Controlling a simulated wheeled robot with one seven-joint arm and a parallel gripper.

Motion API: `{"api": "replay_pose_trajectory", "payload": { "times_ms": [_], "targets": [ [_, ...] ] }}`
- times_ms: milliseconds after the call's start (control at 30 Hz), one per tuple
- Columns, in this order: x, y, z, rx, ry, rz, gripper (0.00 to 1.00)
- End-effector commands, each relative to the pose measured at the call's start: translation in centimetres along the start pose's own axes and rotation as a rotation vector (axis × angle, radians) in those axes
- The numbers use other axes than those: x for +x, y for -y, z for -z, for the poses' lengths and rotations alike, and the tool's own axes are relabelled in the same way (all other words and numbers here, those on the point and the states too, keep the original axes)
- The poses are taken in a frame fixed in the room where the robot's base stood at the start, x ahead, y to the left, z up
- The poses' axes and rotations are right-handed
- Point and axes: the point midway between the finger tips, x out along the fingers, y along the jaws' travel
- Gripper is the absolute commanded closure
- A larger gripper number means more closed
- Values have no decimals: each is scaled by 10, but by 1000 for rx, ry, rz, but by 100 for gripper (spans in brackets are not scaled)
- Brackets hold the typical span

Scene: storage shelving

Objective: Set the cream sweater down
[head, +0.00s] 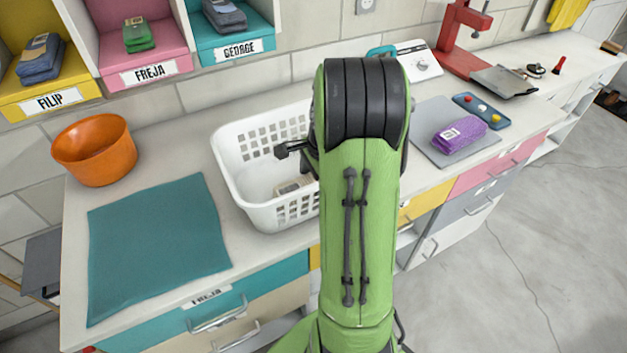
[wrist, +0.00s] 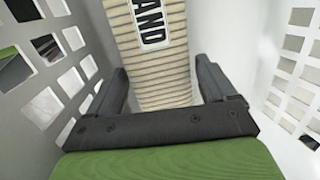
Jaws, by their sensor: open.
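The cream sweater (wrist: 158,72) is a folded, ribbed bundle with a white label reading "AND". In the wrist view it lies inside the white basket, between the two fingers of my gripper (wrist: 160,88). The fingers are open, with a visible gap on each side of it. In the head view a small part of the cream sweater (head: 293,186) shows low in the white laundry basket (head: 232,173). My arm hides the right part of the basket and most of my gripper.
A teal mat (head: 155,245) and an orange bowl (head: 95,150) are left of the basket. A purple folded item (head: 459,134) lies on a grey mat to the right. Cubbies labelled Filip, Freja and George hang above. The basket's perforated walls stand close around my gripper.

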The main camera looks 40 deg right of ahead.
Motion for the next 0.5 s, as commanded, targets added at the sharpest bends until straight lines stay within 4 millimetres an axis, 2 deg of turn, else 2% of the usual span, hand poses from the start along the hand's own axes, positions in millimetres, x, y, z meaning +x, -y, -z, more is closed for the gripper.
{"api": "replay_pose_trajectory", "payload": {
  "times_ms": [100,300,500],
  "targets": [
    [-34,1,0,1,-3,5,16],
    [-87,1,0,1,-3,4,16],
    [-111,0,-1,-4,-2,3,16]
  ]
}}
